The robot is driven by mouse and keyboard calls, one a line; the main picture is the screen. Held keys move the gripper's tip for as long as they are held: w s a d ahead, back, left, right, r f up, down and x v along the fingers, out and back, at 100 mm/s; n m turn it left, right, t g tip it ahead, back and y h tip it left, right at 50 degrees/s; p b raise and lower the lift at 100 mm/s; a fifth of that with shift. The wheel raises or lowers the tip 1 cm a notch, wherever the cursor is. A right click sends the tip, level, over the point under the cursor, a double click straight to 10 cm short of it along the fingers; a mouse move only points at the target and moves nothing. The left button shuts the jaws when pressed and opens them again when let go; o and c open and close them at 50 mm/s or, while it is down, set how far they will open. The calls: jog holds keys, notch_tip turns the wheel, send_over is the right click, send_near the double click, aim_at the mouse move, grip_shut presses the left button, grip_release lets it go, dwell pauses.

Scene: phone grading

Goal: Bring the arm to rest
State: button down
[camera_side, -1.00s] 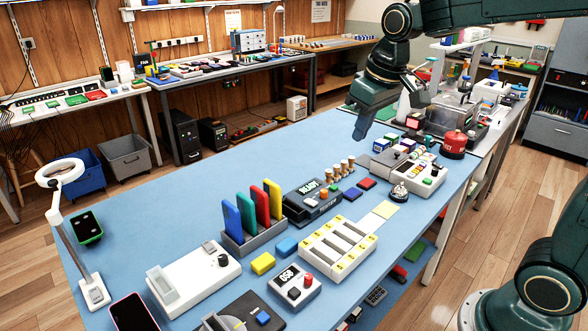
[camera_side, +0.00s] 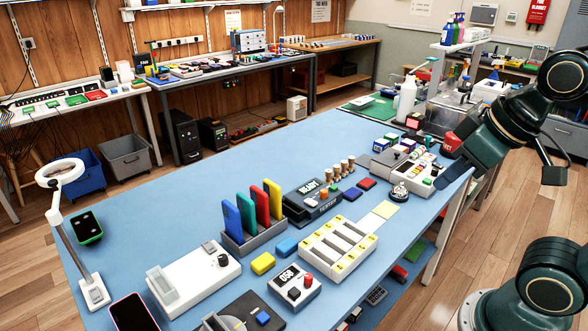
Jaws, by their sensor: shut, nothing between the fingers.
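My gripper (camera_side: 452,182) is at the right of the side view, pointing down and left. It is shut and empty, in front of the right edge of the blue bench (camera_side: 215,160). In the picture its tip overlaps the right side of a white device with coloured buttons (camera_side: 410,178); I cannot tell how far apart they are. The gripper hides part of a red container (camera_side: 452,143) behind it. My arm is bent at the right edge of the view.
The bench holds a black READY tester (camera_side: 311,203), a rack of coloured slabs (camera_side: 250,228), a white slotted tray (camera_side: 337,246), a phone (camera_side: 133,313) and a ring lamp (camera_side: 61,175). A silver bell (camera_side: 399,192) stands near my gripper. The bench's back middle is clear.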

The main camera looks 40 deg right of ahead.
jog(key=shift+s+f, duration=0.15)
jog(key=shift+s, duration=0.1)
